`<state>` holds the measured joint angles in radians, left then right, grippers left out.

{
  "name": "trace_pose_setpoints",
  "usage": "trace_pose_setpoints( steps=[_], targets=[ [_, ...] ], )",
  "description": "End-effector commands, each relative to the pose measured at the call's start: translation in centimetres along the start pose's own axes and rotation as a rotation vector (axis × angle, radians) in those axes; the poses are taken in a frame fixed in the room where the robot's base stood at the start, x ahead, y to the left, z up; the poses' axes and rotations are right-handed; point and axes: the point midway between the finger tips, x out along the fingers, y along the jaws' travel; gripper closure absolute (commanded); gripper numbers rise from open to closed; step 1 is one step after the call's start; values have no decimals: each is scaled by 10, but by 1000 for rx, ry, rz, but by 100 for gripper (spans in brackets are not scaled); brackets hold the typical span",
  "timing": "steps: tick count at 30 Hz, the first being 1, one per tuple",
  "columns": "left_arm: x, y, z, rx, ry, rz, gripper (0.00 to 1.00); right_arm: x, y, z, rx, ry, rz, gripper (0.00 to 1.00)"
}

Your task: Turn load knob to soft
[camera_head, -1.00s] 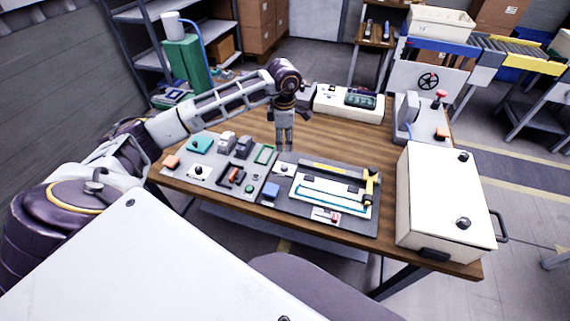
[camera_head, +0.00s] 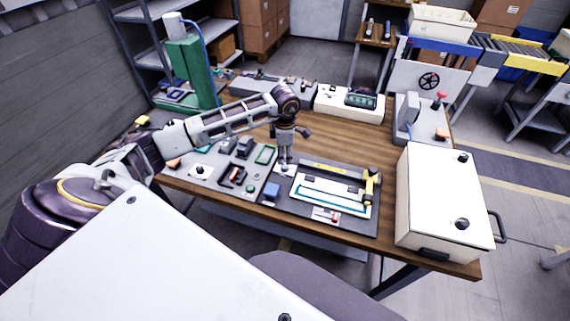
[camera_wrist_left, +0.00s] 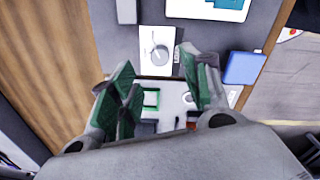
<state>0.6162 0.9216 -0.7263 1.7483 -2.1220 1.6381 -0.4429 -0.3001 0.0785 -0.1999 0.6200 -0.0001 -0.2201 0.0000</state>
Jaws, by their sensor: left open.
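A round grey knob with a raised pointer bar sits on a white plate in the left wrist view (camera_wrist_left: 158,54). It also shows, partly hidden by my gripper, as a small white plate in the head view (camera_head: 284,169). The lettering on the plate is too small to read. My left gripper (camera_head: 285,160) points down just above this plate. In the left wrist view its green-padded fingers (camera_wrist_left: 155,62) are apart, one on each side of the plate, with nothing between them. I cannot tell whether a finger touches the knob. My right gripper is not in view.
A blue block (camera_head: 271,190) stands close by the knob plate. A grey panel (camera_head: 215,185) with switches and a second, dark knob (camera_head: 199,170) lies to the left. A white box (camera_head: 445,200) fills the table's right end.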

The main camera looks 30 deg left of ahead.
Motion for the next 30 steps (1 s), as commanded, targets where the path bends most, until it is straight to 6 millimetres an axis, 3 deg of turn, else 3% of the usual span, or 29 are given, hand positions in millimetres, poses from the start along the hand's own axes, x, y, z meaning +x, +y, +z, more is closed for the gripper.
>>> trace_pose_setpoints(
  steps=[15,29,30],
  targets=[
    [61,0,0,-1,0,-1,53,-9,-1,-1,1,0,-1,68],
    [70,0,0,0,1,1,53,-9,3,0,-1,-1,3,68],
    [70,0,0,0,1,1,57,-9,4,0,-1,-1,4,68]
  ],
)
